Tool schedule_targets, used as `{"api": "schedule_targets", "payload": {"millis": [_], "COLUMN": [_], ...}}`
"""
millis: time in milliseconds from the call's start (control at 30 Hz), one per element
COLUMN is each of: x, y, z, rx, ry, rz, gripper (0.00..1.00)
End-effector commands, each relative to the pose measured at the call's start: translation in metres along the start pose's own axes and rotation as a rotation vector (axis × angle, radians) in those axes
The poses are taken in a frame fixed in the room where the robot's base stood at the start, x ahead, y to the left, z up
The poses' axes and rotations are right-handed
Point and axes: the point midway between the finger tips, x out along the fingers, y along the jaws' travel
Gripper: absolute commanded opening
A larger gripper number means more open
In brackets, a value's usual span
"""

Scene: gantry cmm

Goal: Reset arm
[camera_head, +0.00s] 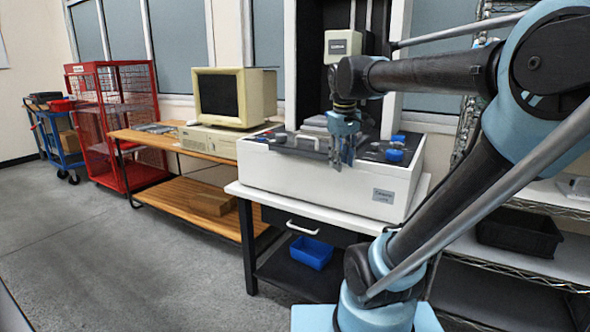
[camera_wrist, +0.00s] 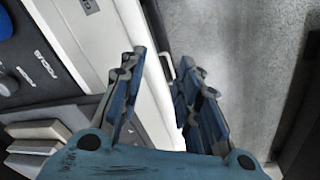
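My gripper (camera_head: 343,160) shows in the head view in front of the white measuring machine (camera_head: 345,190), pointing down above its front part. In the wrist view my gripper (camera_wrist: 160,85) has its two blue fingers apart with nothing between them. Below the fingers are the machine's white front edge and the grey floor. My arm is stretched out from the right, with its forearm roughly level over the machine.
The machine stands on a table (camera_head: 235,188) with a drawer (camera_head: 305,229). A blue bin (camera_head: 311,252) is on the shelf below. A wooden bench (camera_head: 150,140) with an old computer (camera_head: 222,97), a red cage (camera_head: 105,120) and a blue cart (camera_head: 62,150) stand left. The floor (camera_head: 110,255) at left is clear.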

Motion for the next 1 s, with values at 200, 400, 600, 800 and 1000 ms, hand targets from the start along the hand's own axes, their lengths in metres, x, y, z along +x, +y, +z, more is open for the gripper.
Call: {"api": "schedule_targets", "payload": {"millis": [200,400,600,800,1000], "x": [0.067,0.129,0.170,0.182,0.182], "y": [-0.015,-0.034,-0.050,-0.054,-0.054], "z": [0.072,0.128,0.161,0.170,0.170], "rx": [0.195,0.364,0.474,0.506,0.505], "ry": [0.013,0.026,0.035,0.037,0.037], "rz": [-0.013,-0.023,-0.032,-0.034,-0.034], "gripper": [0.31,0.31,0.31,0.31,0.31]}}
